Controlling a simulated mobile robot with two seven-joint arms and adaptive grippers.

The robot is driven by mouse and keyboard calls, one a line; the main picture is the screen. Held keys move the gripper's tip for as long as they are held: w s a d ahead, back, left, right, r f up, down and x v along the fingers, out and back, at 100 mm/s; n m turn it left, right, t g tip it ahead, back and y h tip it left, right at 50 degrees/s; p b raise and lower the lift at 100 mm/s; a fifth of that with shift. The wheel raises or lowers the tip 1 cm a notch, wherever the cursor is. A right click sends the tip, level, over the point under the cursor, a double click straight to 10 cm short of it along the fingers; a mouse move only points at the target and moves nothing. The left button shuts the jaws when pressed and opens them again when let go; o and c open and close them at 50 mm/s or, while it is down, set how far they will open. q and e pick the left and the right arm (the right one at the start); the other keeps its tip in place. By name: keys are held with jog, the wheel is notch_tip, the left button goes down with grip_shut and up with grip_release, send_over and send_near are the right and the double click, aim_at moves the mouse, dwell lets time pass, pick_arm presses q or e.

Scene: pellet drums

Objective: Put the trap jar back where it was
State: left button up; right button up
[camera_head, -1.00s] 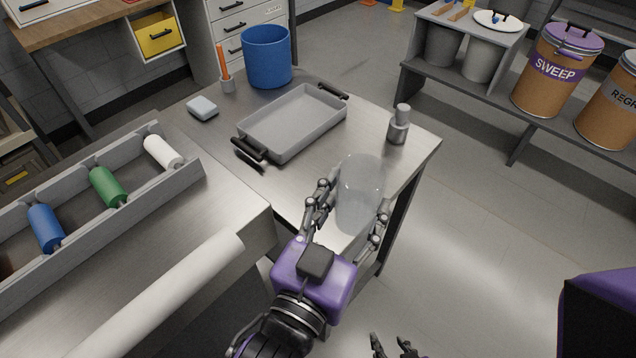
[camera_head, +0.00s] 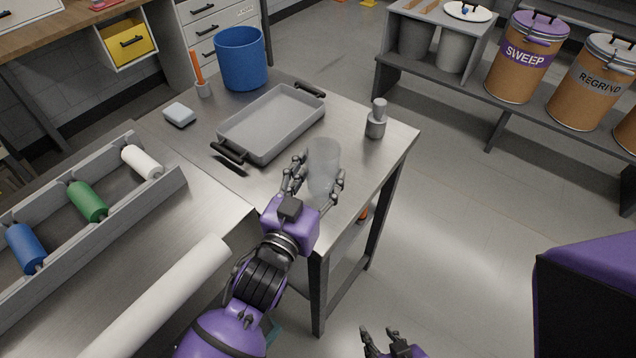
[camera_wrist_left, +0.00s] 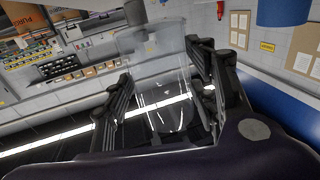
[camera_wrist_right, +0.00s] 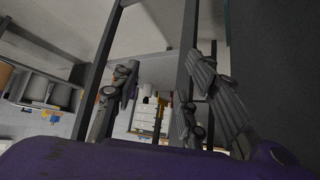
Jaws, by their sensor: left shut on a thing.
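The trap jar (camera_head: 324,160) is a clear, cloudy-looking jar at the front right corner of the metal table. My left gripper (camera_head: 318,186) is shut on it, with a finger on each side. In the left wrist view the clear jar (camera_wrist_left: 165,85) lies between the two fingers, and its edges are hard to make out. I cannot tell whether its base touches the table top. My right gripper (camera_head: 392,345) is low at the bottom of the head view, away from the table; its fingers stand apart in the right wrist view (camera_wrist_right: 150,100) with nothing between them.
A grey tray with black handles (camera_head: 222,129) sits behind the jar. A small grey bottle (camera_head: 376,122) stands to its right, near the table edge. A blue bin (camera_head: 241,60) and white block (camera_head: 179,114) are further back. A roller rack (camera_head: 100,205) is at left.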

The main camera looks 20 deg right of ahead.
aim_at(315, 192)
pick_arm(q)
jog(key=f, duration=0.3)
jog(key=shift+w+f, duration=0.15)
jog(key=shift+w, duration=0.15)
jog(key=shift+f, duration=0.1)
pick_arm(e)
jog(key=shift+w+d+r, duration=0.1)
jog(key=shift+w+r, duration=0.1)
jog(key=shift+w, duration=0.3)
jog(key=shift+s, duration=0.1)
pick_arm(q)
jog(key=shift+f, duration=0.2)
jog(key=o, duration=1.3)
pick_arm(e)
jog(key=shift+s+f, duration=0.25)
jog(key=shift+f, duration=0.05)
pick_arm(q)
jog(key=shift+r, duration=0.1)
